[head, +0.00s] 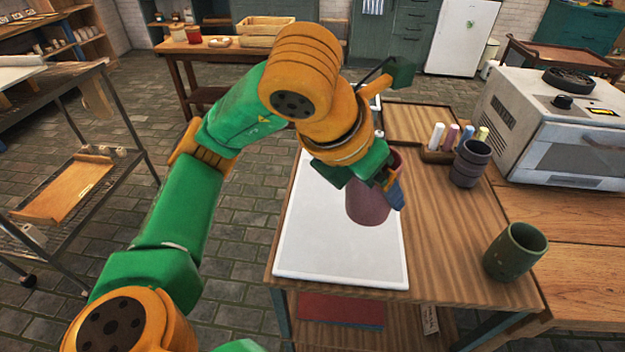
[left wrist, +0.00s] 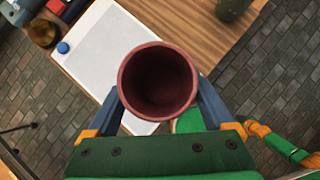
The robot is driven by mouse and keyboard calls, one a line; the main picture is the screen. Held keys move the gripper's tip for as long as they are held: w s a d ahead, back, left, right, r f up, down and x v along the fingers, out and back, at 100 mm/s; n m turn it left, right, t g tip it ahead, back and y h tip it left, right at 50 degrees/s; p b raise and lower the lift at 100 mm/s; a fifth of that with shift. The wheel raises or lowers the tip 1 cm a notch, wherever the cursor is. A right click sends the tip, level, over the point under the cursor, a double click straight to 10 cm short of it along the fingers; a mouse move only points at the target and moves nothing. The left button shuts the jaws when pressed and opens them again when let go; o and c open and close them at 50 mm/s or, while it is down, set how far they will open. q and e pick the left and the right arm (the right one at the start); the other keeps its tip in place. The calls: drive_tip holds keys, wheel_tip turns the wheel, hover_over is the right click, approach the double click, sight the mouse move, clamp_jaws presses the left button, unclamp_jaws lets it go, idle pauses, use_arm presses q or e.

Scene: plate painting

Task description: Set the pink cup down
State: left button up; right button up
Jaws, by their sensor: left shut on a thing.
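The pink cup (head: 368,205) is a dull dark pink and sits between the fingers of my left gripper (head: 388,182), over the right part of the white mat. In the left wrist view the cup (left wrist: 158,80) shows its round open mouth, with a blue finger on each side of it. My left gripper is shut on the cup. The cup looks upright; I cannot tell whether its base touches the white mat (head: 330,262). The mat also shows in the left wrist view (left wrist: 97,58). My right gripper is not in view.
A green cup (head: 515,252) stands at the table's front right. A grey-purple ribbed cup (head: 470,164) stands behind it, next to a holder of coloured sticks (head: 437,156). A white oven-like machine (head: 560,125) is at the right. The mat's front part is clear.

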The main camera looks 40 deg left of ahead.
use_arm(q)
drive_tip(key=w+a+f+b, duration=0.1)
drive_tip(key=w+a+f, duration=0.1)
drive_tip(key=a+f, duration=0.1)
drive_tip(key=w+a+f+b, duration=0.1)
drive_tip(key=w+a+f, duration=0.1)
drive_tip(key=a+f, duration=0.1)
drive_tip(key=w+a+f+b, duration=0.1)
drive_tip(key=w+a+f, duration=0.1)
drive_tip(key=a+f, duration=0.1)
drive_tip(key=shift+a, duration=0.6)
wheel_tip(320, 180, down, 3)
drive_tip(key=shift+w+a+b, duration=0.1)
drive_tip(key=shift+b, duration=0.25)
drive_tip(key=shift+a+f, duration=0.1)
drive_tip(key=shift+f, duration=0.2)
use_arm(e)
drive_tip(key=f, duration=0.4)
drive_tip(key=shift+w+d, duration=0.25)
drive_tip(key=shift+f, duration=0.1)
